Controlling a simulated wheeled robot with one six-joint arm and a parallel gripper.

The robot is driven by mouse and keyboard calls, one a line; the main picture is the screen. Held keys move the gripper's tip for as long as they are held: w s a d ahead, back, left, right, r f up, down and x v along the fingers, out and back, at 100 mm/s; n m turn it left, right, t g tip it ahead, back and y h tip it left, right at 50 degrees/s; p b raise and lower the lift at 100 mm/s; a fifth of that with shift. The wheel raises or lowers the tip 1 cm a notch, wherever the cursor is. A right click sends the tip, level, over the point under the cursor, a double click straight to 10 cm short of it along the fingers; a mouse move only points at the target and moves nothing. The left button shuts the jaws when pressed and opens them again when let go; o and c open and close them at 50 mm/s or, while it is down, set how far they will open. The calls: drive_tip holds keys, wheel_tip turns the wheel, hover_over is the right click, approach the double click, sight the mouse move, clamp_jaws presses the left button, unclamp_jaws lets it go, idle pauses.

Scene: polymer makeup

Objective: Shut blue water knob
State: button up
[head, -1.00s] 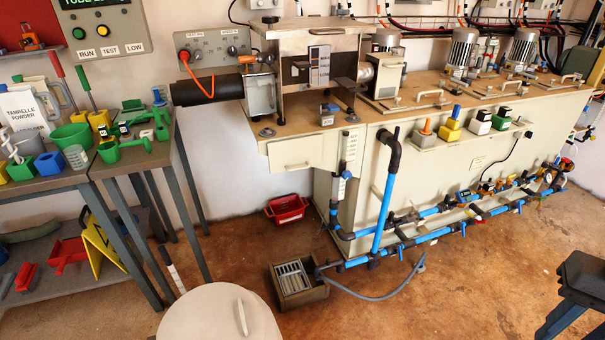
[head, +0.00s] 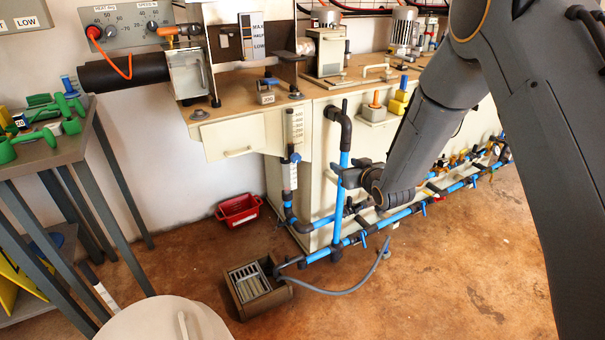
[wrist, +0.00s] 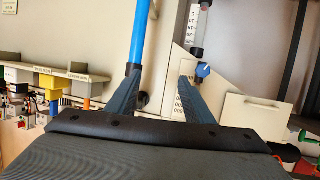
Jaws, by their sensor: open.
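A small blue knob (head: 294,157) sits on the clear scaled tube at the corner of the cream machine. It also shows in the wrist view (wrist: 203,71), just beyond the right fingertip. My gripper (head: 340,172) is in front of the machine, to the right of the knob and close to the upright blue pipe (head: 344,155). In the wrist view my gripper (wrist: 160,77) has its two fingers spread with nothing between them. The pipe lines up with the left fingertip there; I cannot tell if they touch. Other blue valve handles (head: 363,240) sit on the low pipes.
The scaled tube (head: 295,128) stands beside a drawer front (head: 232,137). A red crate (head: 239,210) and a drain box with a grate (head: 254,285) are on the floor. A table (head: 45,160) stands at left. The floor at right is clear.

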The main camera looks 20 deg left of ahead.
sight(298, 160)
drive_tip(key=w+a+f+y+b, duration=0.1)
drive_tip(key=a, duration=0.4)
drive_tip(key=w+a+f+n+y+b, duration=0.1)
drive_tip(key=a+f+y, duration=0.1)
drive_tip(key=a, duration=0.4)
drive_tip(key=w+a+f+n+y+b, duration=0.1)
drive_tip(key=a+y, duration=0.1)
drive_tip(key=a, duration=0.3)
drive_tip(key=shift+w+a+f, duration=0.2)
drive_tip(key=shift+f, duration=0.05)
drive_tip(key=c, duration=1)
